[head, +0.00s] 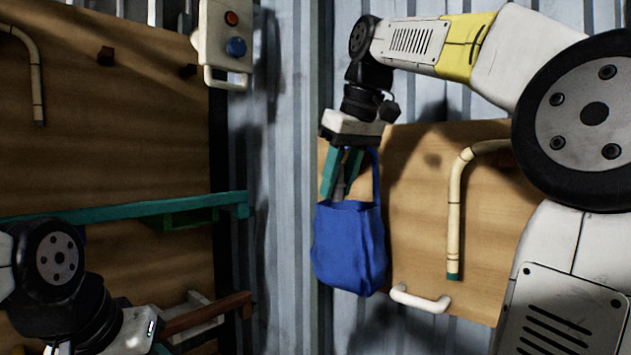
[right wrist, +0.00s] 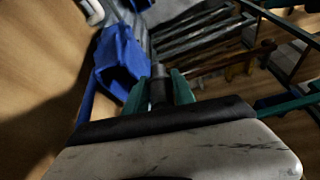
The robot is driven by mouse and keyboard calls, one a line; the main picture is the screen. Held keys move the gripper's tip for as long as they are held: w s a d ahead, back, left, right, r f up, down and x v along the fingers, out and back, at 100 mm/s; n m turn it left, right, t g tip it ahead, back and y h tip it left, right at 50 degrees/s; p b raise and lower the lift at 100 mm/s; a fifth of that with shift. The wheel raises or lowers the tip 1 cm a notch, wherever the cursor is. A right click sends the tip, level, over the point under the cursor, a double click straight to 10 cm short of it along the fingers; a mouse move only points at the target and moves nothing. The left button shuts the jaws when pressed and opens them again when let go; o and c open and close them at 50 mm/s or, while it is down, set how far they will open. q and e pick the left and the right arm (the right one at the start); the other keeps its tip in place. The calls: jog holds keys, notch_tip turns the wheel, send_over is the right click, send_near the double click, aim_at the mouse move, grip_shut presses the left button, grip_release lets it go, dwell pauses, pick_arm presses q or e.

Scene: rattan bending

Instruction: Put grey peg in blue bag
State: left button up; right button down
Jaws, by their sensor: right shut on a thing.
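The blue bag (head: 350,252) hangs by its strap against the wooden board, right of centre in the head view. My right gripper (head: 338,190) points down just over the bag's top edge. It is shut on the grey peg (head: 340,187), which shows between its green fingers. In the right wrist view the peg (right wrist: 158,90) sits between the fingers, with the bag (right wrist: 121,58) to the left of them. I cannot tell whether the peg's lower end is inside the bag's opening. My left arm's hand (head: 128,333) is at the bottom left; its fingertips are not visible.
A bent rattan pole (head: 454,215) hangs on the right board, right of the bag. A white handle (head: 420,299) is below it. A control box (head: 225,42) with red and blue buttons is at the top. A teal rail (head: 130,209) runs along the left board (head: 110,130).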

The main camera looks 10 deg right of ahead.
jog(key=w+d, duration=0.4)
jog(key=d, duration=0.1)
jog(key=shift+w+d+f, duration=0.15)
jog(key=shift+d+f, duration=0.1)
jog(key=shift+f, duration=0.2)
jog(key=c, duration=1)
grip_release()
jog(key=shift+o, duration=0.2)
jog(key=v, duration=0.7)
jog(key=shift+r, duration=0.35)
